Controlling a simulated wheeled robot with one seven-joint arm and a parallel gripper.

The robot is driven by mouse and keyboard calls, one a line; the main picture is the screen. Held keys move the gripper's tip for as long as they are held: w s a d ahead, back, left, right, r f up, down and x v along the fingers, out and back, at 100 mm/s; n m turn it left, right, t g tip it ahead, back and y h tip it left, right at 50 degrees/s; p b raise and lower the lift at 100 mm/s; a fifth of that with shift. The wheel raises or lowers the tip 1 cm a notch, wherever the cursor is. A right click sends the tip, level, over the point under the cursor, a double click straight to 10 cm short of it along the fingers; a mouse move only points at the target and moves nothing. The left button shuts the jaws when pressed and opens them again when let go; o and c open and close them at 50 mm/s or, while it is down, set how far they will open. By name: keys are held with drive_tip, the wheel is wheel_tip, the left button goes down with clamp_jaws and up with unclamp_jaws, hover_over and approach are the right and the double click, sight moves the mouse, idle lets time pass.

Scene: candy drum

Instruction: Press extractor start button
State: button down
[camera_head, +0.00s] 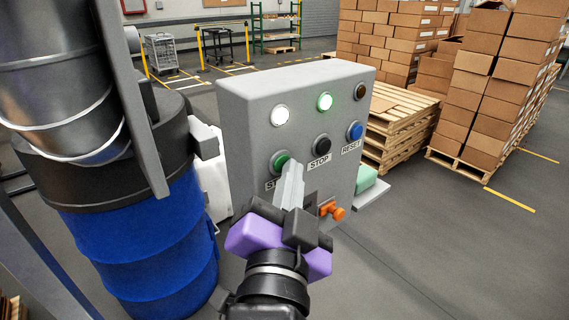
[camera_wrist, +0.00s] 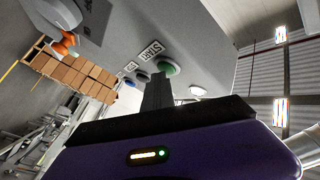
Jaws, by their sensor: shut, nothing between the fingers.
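A grey control box (camera_head: 240,110) stands ahead of me. Its green start button (camera_head: 281,161) sits at the lower left of the panel, above a label partly hidden by my gripper. My gripper (camera_head: 291,168), with purple and black housing, is shut and empty, its tips at or just in front of the green button. In the wrist view the green button (camera_wrist: 167,67) lies just beyond the fingertips (camera_wrist: 158,78), beside the START label. I cannot tell whether the tips touch it. A black stop button (camera_head: 322,145) and a blue reset button (camera_head: 355,131) are to its right.
An orange knob (camera_head: 333,210) sticks out lower down. A blue drum (camera_head: 150,255) stands left. Pallets of boxes (camera_head: 485,95) are behind right.

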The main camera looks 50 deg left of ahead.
drive_tip(key=shift+d, duration=0.1)
drive_tip(key=shift+s+d, duration=0.1)
drive_tip(key=shift+d, duration=0.55)
drive_tip(key=shift+s+d+p, duration=0.15)
drive_tip(key=shift+d+p, duration=0.4)
drive_tip(key=shift+d, duration=1.95)
